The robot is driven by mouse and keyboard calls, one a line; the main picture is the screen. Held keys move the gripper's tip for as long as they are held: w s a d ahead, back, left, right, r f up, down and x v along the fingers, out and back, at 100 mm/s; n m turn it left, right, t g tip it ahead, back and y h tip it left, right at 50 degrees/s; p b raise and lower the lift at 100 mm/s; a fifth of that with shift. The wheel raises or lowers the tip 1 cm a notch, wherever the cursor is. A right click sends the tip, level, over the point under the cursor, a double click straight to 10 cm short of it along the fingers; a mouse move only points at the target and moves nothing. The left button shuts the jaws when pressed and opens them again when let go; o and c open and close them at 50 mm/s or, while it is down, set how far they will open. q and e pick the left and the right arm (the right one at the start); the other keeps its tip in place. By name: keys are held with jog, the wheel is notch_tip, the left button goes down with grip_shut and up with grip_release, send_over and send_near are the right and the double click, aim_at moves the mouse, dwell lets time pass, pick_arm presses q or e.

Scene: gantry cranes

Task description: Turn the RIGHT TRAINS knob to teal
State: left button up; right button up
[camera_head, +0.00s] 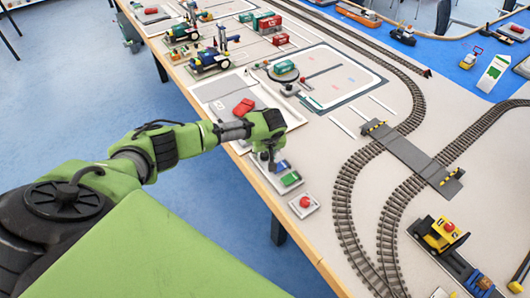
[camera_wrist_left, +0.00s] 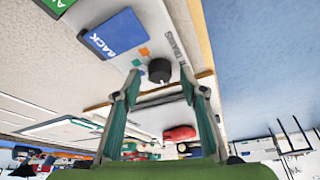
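The knob (camera_wrist_left: 159,70) is a small dark round knob on a pale panel in the left wrist view. Which way the knob points cannot be made out. My left gripper (camera_wrist_left: 160,82) is open, its two fingers apart on either side of the knob, with no clear contact. In the head view my left gripper (camera_head: 269,162) hangs over the table's near edge and hides the knob. My right gripper is not in view.
A blue BACK plate (camera_wrist_left: 117,34) and a green plate (camera_head: 291,179) sit on the same strip, close to the gripper. A red button (camera_head: 305,202) stands nearby. Train tracks (camera_head: 345,200) run to the right.

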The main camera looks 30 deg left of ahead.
pick_arm(q)
jog(key=shift+a+f, duration=0.1)
jog(key=shift+f, duration=0.05)
jog(key=c, duration=1.1)
